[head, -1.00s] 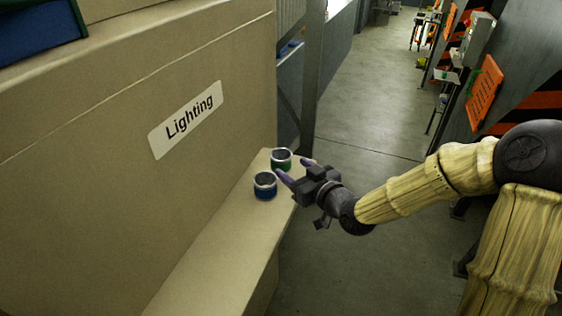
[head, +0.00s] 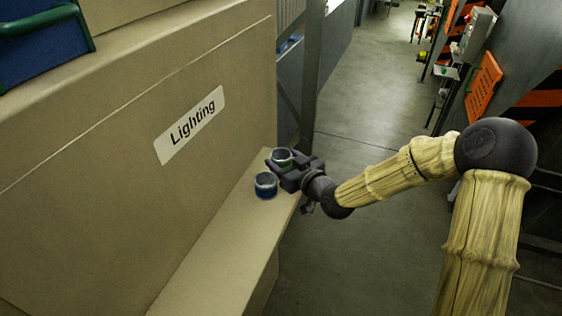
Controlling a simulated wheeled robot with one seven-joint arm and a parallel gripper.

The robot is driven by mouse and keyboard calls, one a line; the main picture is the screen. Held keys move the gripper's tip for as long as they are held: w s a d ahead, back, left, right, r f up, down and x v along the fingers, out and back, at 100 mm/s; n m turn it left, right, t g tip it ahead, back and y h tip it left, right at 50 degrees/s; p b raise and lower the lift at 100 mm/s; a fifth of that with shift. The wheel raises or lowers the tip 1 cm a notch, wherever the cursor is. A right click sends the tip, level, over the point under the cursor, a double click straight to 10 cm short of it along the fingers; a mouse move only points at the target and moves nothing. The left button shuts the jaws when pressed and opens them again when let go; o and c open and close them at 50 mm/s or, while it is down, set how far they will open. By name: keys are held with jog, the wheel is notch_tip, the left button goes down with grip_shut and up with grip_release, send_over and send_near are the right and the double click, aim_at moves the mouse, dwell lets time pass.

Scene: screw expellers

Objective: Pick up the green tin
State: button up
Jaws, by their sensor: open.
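The green tin (head: 283,157) stands upright near the far end of the beige ledge (head: 226,232). It has a silver rim and is partly hidden by my gripper. My gripper (head: 274,163) is open and at the tin, with a purple finger showing at the tin's near left side. The other finger is hidden or too small to make out. I cannot tell whether the fingers touch the tin.
A blue tin (head: 265,186) stands on the ledge just nearer than the green one, close to my gripper. A beige wall with a "Lighting" sign (head: 190,125) rises left of the ledge. The grey floor (head: 372,110) on the right is open.

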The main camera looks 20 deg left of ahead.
jog(key=c, duration=0.7)
jog(key=shift+r, duration=0.1)
notch_tip(320, 180, up, 10)
jog(key=shift+f+b, duration=0.1)
jog(key=shift+b, duration=1.15)
